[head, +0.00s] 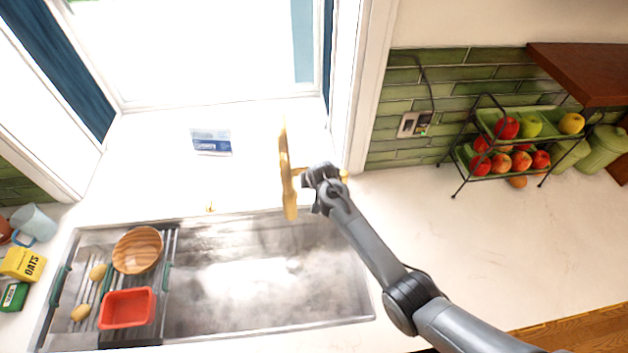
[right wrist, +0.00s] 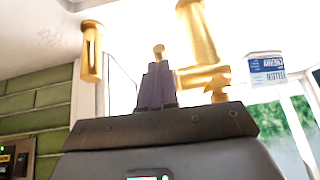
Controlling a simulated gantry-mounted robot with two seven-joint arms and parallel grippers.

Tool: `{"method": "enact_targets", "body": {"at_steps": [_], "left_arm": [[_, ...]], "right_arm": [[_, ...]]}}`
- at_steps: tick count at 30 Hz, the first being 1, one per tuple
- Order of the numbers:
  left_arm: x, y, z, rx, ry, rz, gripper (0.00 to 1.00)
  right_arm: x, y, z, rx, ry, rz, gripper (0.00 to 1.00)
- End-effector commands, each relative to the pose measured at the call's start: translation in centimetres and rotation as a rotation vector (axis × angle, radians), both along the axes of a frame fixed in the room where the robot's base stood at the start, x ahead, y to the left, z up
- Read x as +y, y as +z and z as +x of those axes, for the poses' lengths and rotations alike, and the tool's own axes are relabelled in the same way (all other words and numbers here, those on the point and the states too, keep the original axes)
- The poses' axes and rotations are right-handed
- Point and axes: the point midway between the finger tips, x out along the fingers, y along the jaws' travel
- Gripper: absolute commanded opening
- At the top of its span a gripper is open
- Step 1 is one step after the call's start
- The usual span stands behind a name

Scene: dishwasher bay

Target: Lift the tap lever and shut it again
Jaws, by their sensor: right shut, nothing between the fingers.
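The gold tap (head: 290,205) stands behind the sink, and its tall body (right wrist: 200,35) also shows in the right wrist view. A short gold side piece (head: 299,171) sticks out from the tap towards my right gripper (head: 311,181). In the right wrist view my right gripper (right wrist: 157,75) has its dark fingers together and empty, with a small gold knob (right wrist: 158,50) right at the tips. I cannot tell whether this knob is the lever's end or whether the fingers touch it. The lever's exact position is partly hidden by my gripper. My left gripper is out of view.
A separate gold cylinder (right wrist: 92,52) stands beside my right gripper. The steel sink (head: 270,285) holds a rack with a wooden bowl (head: 138,250) and a red tub (head: 127,308). A card (head: 211,142) stands behind. A fruit stand (head: 510,145) is at right; the right counter is mostly clear.

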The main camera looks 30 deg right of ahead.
Motion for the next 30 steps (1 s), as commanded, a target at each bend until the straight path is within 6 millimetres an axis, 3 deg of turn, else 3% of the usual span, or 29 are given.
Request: {"method": "enact_targets", "body": {"at_steps": [8, 15, 17, 30], "left_arm": [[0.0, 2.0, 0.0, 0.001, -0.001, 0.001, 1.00], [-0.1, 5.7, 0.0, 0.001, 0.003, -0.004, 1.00], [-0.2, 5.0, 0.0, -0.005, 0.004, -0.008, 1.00], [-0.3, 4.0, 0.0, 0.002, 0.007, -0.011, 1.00]], "right_arm": [[0.0, 1.7, -0.2, 0.000, 0.001, 0.000, 0.00], [0.1, 4.9, -0.5, -0.002, 0.005, 0.001, 0.00], [0.2, 4.5, -1.2, -0.002, 0.006, -0.001, 0.00], [1.0, 9.8, -5.1, -0.003, 0.007, -0.001, 0.00]]}}
